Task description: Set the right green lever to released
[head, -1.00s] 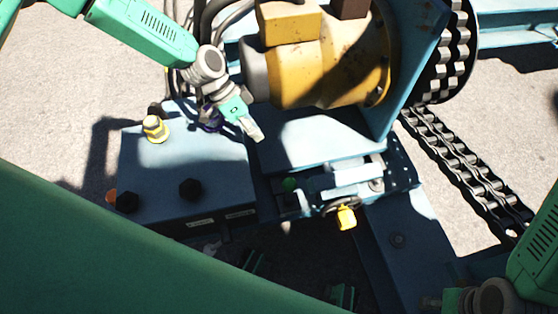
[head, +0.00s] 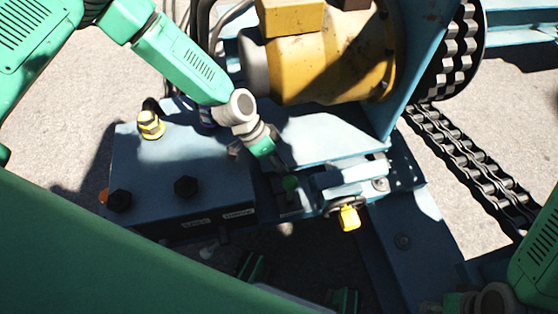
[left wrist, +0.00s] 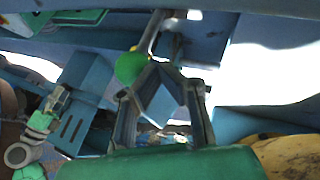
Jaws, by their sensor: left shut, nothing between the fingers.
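My left gripper (head: 284,168) is shut and empty, just above and left of the knob in the head view. Its fingers (left wrist: 162,78) come together close to the knob; I cannot tell whether they touch it. The lever's shaft and any second lever are not clear.
A blue box (head: 160,200) with black knobs and a yellow fitting (head: 150,125) stands left. A yellow motor (head: 330,60) is above the bracket. A yellow tag (head: 349,217) hangs to the right of the green knob. A chain (head: 470,165) runs at the right.

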